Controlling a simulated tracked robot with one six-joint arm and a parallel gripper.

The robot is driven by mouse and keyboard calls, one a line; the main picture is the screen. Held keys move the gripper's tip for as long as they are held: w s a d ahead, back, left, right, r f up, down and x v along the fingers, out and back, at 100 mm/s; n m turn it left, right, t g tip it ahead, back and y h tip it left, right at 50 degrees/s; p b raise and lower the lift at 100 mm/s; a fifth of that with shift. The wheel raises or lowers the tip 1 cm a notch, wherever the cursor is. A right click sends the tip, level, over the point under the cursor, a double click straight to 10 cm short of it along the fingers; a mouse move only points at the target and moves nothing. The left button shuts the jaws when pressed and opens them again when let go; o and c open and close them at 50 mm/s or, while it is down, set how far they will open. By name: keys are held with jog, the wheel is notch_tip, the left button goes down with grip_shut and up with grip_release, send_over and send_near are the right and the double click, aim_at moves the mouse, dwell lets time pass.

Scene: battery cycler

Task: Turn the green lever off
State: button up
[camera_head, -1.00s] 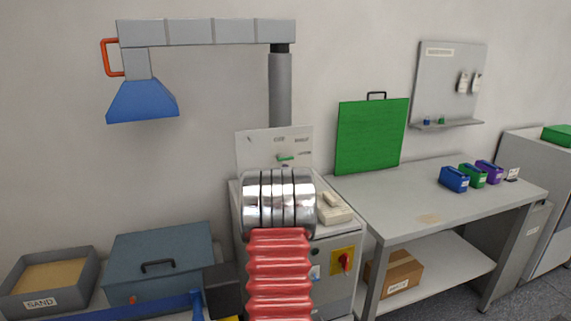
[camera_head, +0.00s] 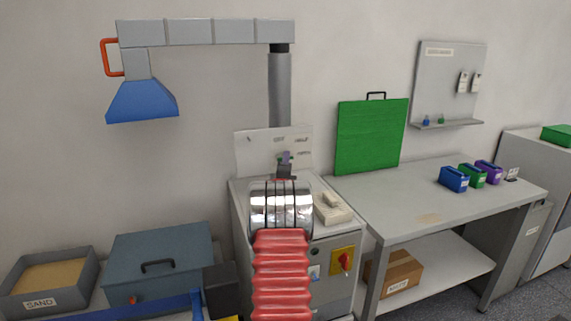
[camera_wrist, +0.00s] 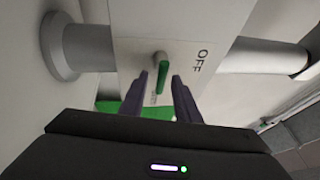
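The green lever (camera_wrist: 162,78) is on a white panel (camera_wrist: 125,20) above the machine cabinet. In the wrist view it runs down the picture from its pivot, and the word "OFF" is printed to its right. My gripper (camera_wrist: 160,88) is open, with one dark purple finger on each side of the lever. Small gaps show between the fingers and the lever, and I cannot tell how deep the lever sits between them. In the head view, my gripper (camera_head: 285,160) is in front of the panel (camera_head: 255,150) and mostly covers the lever.
A grey vertical pipe (camera_head: 280,90) rises behind the panel, carrying a duct and a blue hood (camera_head: 142,102). A beige device (camera_head: 331,208) lies on the cabinet top, right of my arm. A red-and-yellow switch (camera_head: 343,262) is on the cabinet front. A green board (camera_head: 372,136) stands to the right.

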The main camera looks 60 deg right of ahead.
jog(key=shift+c, duration=0.5)
grip_shut()
jog(key=shift+a, duration=0.1)
